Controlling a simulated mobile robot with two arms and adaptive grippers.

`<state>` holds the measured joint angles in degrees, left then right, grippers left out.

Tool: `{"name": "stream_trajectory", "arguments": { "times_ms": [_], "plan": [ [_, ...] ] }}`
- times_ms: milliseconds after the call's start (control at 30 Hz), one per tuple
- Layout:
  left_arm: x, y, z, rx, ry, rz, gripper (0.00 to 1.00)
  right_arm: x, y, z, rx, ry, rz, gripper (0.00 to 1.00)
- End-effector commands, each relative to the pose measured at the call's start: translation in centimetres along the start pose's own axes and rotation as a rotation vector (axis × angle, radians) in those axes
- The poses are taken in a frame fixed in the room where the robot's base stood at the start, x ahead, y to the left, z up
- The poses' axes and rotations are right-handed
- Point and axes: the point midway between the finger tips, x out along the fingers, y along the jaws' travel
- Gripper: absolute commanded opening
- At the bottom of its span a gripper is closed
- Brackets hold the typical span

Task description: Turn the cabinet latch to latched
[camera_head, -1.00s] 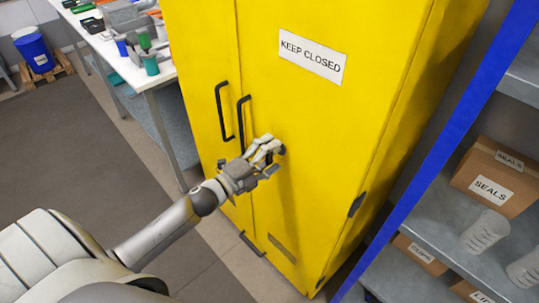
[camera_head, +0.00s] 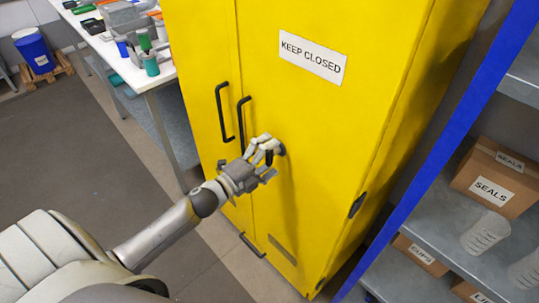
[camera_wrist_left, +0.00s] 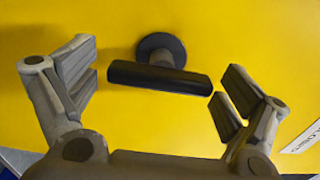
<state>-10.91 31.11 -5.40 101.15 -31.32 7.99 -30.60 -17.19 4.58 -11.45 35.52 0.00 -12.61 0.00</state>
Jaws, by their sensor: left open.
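The yellow cabinet (camera_head: 330,130) stands upright with its doors closed and a "KEEP CLOSED" label on the right door. The cabinet latch is a black bar handle on a round black base. In the left wrist view the latch (camera_wrist_left: 158,77) lies nearly level across the picture, its right end slightly lower. My left gripper (camera_head: 270,148) is at the right door, by the latch, which it mostly hides in the head view. In the left wrist view my left gripper (camera_wrist_left: 158,85) is open, one finger beyond each end of the bar, with gaps visible. My right gripper is not in view.
Two black door handles (camera_head: 222,112) are left of my gripper. A blue-framed shelf (camera_head: 440,160) with boxes, including a "SEALS" carton (camera_head: 495,180), stands close on the right. A white workbench (camera_head: 135,75) with cups is at the left. Open floor (camera_head: 70,140) lies at left.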

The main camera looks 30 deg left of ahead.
Motion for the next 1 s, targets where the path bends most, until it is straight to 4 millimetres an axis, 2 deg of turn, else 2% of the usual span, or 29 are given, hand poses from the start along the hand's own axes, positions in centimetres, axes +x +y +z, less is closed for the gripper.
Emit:
{"name": "stream_trajectory", "arguments": {
  "times_ms": [233, 700, 900, 1000],
  "plan": [
    [-1.4, 0.1, 0.0, -0.002, -0.001, 0.002, 0.96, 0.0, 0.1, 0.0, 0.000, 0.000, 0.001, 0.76],
    [-9.7, 0.1, 0.0, -0.001, -0.001, 0.003, 0.96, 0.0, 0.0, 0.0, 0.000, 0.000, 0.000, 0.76],
    [-11.6, 0.1, 0.0, -0.002, -0.001, 0.001, 0.96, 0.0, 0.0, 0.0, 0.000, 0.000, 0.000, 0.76],
    [-11.9, 0.0, 0.0, 0.000, 0.000, 0.000, 0.96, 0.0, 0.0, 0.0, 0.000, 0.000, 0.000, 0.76]
  ]
}}
